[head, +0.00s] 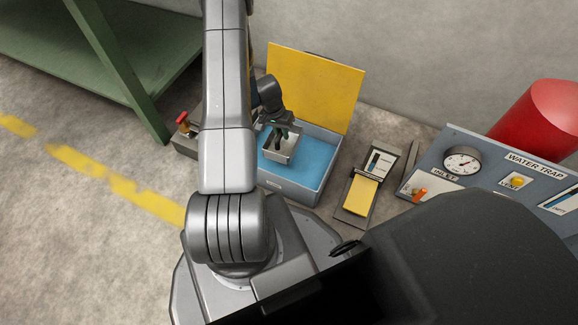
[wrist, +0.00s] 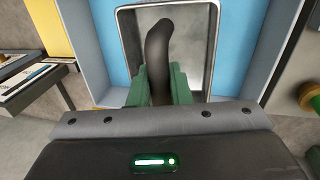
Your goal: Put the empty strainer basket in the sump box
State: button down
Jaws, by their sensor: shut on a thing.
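The strainer basket (head: 283,158) is a small pale grey square cup with a black upright handle. My gripper (head: 284,130) is shut on that handle and holds the basket within the outline of the sump box (head: 318,187), a grey-blue box with a bright blue inside. In the wrist view the green finger pads of my gripper (wrist: 160,82) clasp the black handle, and the basket (wrist: 213,45) shows a bare grey inside. The sump box (wrist: 262,45) surrounds it there. I cannot tell whether the basket touches the box floor.
A yellow lid (head: 315,85) stands open behind the box. A small case with a yellow panel (head: 360,196) lies to the right, beside the water trap panel (head: 500,168) and a red cylinder (head: 545,125). A red-topped knob (head: 183,118) is at left, near a green bench (head: 120,60).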

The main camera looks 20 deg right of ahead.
aim_at(286, 148)
jog(key=shift+m, duration=0.3)
jog(key=f, duration=0.2)
jog(key=s+f+b, duration=0.1)
jog(key=f, duration=0.2)
jog(key=d+f+b, duration=0.1)
jog(key=f, duration=0.2)
jog(key=shift+s+f, duration=0.15)
jog(key=shift+s, duration=0.2)
notch_tip(286, 148, down, 4)
jog(key=shift+b, duration=0.85)
jog(key=shift+f, duration=0.1)
jog(key=shift+f+b, duration=0.25)
jog(key=shift+b, duration=0.25)
jog(key=shift+f+b, duration=0.3)
jog(key=shift+b, duration=0.2)
jog(key=c, duration=1.3)
grip_release()
jog(key=shift+c, duration=0.2)
jog(key=shift+r, duration=0.2)
